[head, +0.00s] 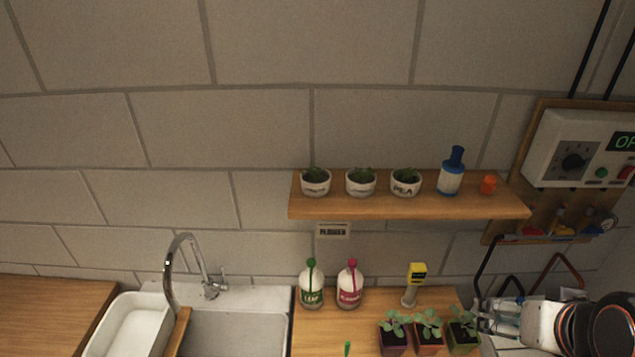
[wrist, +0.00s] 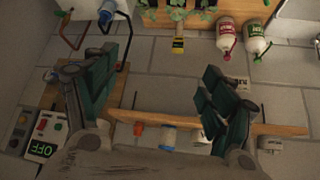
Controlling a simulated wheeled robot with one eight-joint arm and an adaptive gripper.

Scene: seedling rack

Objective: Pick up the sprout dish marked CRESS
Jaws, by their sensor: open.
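Three small white dishes with green sprouts stand in a row on the wooden wall shelf (head: 420,207) in the head view. The right dish (head: 405,188) reads PEA. The left dish (head: 315,188) and the middle dish (head: 360,187) carry dark lettering too small to read surely, so I cannot tell which is CRESS. My gripper (head: 484,318) is at the lower right, below the shelf and well apart from the dishes. In the wrist view my gripper (wrist: 165,80) is open and empty, with the shelf beyond it; its fingers hide part of the shelf.
A blue-and-white bottle (head: 450,177) and an orange cup (head: 488,185) stand right of the dishes. Below are two labelled bottles (head: 312,287) (head: 350,286), a yellow-topped meter (head: 415,280) and potted seedlings (head: 428,332). A control box (head: 580,150) is at right. A sink (head: 240,330) is at left.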

